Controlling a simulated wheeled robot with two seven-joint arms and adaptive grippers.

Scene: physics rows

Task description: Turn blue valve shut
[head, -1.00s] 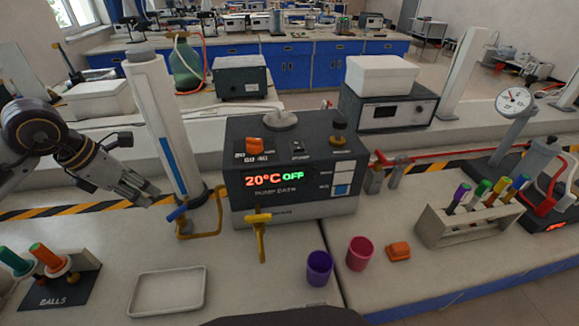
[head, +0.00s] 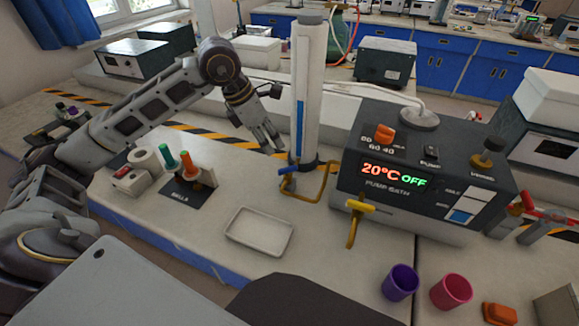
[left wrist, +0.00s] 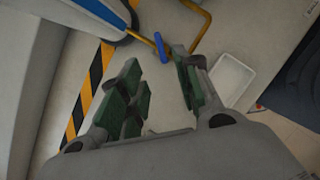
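The blue valve (head: 287,169) is a small blue handle on the yellow pipe (head: 318,190) at the foot of the white column. It also shows in the left wrist view (left wrist: 161,47), just beyond the fingers. My left gripper (head: 274,148) is to the left of the valve and a little above it, apart from it. In the left wrist view its green-padded fingers (left wrist: 165,95) are spread with nothing between them. My right gripper is not in view.
The white column (head: 307,95) stands right behind the valve. The pump bath (head: 400,170) with a yellow valve (head: 357,207) is to the right. A white tray (head: 259,232) lies in front. A ball stand (head: 187,178) is at left.

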